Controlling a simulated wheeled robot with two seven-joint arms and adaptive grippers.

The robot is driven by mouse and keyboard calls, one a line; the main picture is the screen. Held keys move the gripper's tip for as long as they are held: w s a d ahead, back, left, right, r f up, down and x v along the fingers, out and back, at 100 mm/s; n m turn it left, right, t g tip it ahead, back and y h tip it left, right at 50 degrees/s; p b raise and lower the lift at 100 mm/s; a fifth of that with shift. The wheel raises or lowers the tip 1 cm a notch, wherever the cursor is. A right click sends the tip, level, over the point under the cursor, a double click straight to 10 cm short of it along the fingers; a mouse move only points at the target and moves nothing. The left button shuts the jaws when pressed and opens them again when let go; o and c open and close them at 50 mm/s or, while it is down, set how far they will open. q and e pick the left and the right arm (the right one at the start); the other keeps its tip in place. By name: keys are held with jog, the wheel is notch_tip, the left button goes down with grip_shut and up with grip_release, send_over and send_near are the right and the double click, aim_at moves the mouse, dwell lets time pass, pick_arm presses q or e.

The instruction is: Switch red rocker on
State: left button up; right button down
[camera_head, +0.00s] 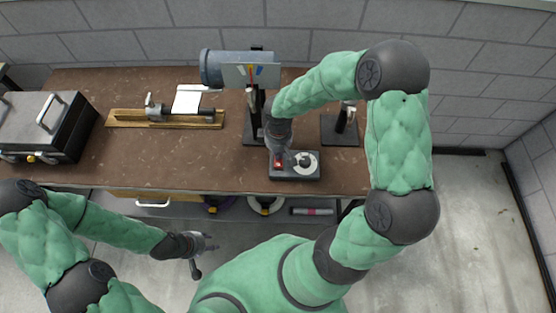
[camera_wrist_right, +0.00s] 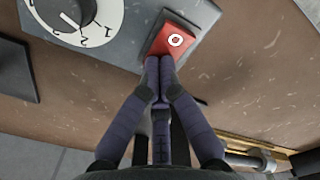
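A red rocker (camera_wrist_right: 172,42) marked with a white O sits on a grey control box, beside a white numbered dial (camera_wrist_right: 80,18). In the head view the red rocker (camera_head: 279,163) is on the left part of the box (camera_head: 295,173), near the table's front edge. My right gripper (camera_wrist_right: 160,62) is shut, its fingertips together at the near edge of the rocker; I cannot tell for sure whether they touch it. In the head view the right gripper (camera_head: 279,150) is just above the rocker. My left gripper (camera_head: 203,255) is off the table, in front of it, and looks open and empty.
The brown table (camera_head: 130,168) carries a black case (camera_head: 42,128) at the left, a wooden board with a metal device (camera_head: 165,118), and a grey cylinder on a stand (camera_head: 225,68) behind the box. Another black stand (camera_head: 340,130) is behind right. The front middle of the table is clear.

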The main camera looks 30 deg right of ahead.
pick_arm(q)
jog(key=shift+r, duration=0.1)
pick_arm(e)
jog(key=shift+r+p, duration=2.85)
jog(key=shift+r, duration=0.7)
pick_arm(q)
notch_tip(320, 180, up, 5)
jog(key=shift+r, duration=0.15)
pick_arm(e)
jog(key=shift+f, duration=0.1)
